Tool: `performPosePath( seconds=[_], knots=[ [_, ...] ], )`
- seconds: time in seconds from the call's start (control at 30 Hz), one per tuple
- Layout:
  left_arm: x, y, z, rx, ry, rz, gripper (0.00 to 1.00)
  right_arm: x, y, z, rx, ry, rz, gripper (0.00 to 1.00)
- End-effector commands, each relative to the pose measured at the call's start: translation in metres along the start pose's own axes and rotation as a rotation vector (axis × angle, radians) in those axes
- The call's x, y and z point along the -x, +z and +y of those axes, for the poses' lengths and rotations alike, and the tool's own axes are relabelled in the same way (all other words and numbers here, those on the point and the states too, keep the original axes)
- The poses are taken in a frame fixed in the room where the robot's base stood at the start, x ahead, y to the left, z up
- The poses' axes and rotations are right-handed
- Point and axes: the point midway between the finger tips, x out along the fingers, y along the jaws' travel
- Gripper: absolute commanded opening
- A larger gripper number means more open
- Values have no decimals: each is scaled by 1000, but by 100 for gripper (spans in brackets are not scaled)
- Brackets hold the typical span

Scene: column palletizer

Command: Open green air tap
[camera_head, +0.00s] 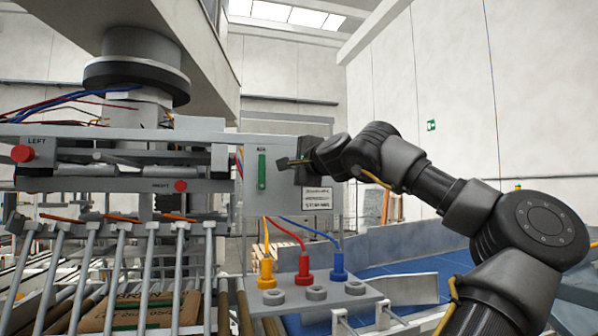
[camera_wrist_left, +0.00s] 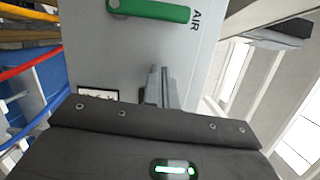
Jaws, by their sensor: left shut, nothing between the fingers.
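The green air tap handle (camera_head: 262,171) stands vertical on the front of a grey panel box (camera_head: 250,206). In the left wrist view the green handle (camera_wrist_left: 150,11) lies along the top edge beside the label AIR, partly cut off by the frame. My left arm comes in from the right of the head view. My left gripper (camera_head: 285,163) is shut and empty, a little to the right of the handle and apart from it. Its fingers (camera_wrist_left: 159,82) show in the left wrist view in front of the panel. My right gripper is in neither view.
Yellow, red (camera_head: 304,267) and blue plugs with hoses stand on a grey shelf (camera_head: 330,298) below the panel. Red buttons (camera_head: 181,186) sit on bars at the left. A roller frame with cardboard (camera_head: 125,312) is at the lower left. A label plate (camera_head: 317,199) is below my wrist.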

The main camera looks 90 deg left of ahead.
Motion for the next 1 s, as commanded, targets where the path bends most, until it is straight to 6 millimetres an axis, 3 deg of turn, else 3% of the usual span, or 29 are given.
performPosePath(
  seconds=[0.03, 0.2, 0.4, 0.6, 1.0],
  knots=[
    [16, -1, 5, 5, -5, 4, 0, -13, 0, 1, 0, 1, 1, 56],
    [52, 0, 3, 4, -5, 3, 0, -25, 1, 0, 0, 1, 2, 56],
    [80, 0, 1, 3, -3, 2, 0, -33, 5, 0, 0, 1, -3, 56],
    [90, 1, 0, 3, -1, 1, 0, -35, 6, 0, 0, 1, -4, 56],
    [91, 1, 0, 2, -1, 0, 0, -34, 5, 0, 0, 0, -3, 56]
  ],
)
